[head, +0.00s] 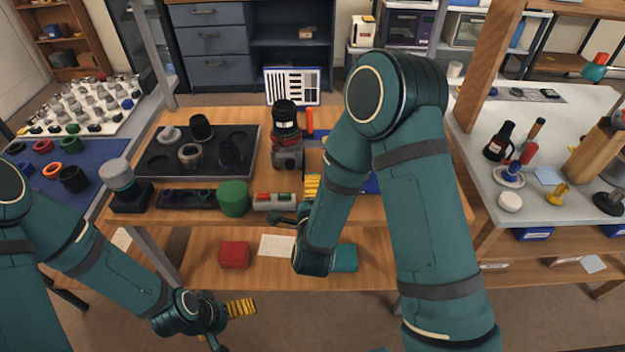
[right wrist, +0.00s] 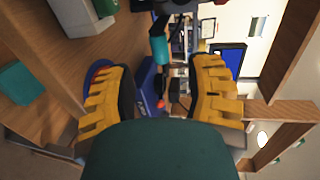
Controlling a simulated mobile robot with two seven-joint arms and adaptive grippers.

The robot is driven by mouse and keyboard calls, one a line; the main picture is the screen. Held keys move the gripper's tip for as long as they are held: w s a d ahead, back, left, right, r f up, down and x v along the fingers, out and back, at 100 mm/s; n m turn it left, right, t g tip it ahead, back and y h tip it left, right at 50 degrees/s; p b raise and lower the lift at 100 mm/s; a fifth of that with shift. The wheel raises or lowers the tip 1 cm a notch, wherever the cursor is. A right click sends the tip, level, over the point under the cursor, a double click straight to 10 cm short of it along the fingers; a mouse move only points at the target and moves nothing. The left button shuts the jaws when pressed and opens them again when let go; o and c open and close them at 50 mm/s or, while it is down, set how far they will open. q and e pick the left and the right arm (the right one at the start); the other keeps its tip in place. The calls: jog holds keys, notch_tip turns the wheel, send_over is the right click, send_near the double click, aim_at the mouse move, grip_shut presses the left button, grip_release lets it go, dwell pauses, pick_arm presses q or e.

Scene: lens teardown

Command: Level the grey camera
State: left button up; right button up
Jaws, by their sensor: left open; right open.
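The grey camera (head: 288,157) stands on the wooden bench in the head view, with a tall black lens (head: 285,115) pointing up from it. I cannot tell from here whether it is exactly level. My right gripper (head: 305,192) is at the bench's front edge, in front of and right of the camera and apart from it; my right arm hides part of it. In the right wrist view its yellow fingers (right wrist: 160,95) are wide apart with nothing between them, and I cannot make out the camera there. My left gripper (head: 225,322) is open and empty, low in front of the bench.
A dark tray (head: 154,160) with lens parts lies left of the camera. A striped chart (head: 292,87) stands behind. A red box (head: 234,254) sits on the lower shelf.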

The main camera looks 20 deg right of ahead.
aim_at(301, 156)
jog(key=x, duration=0.6)
jog(key=shift+w+d+f, duration=0.1)
jog(key=shift+w+d, duration=0.05)
jog(key=shift+w, duration=0.15)
grip_shut()
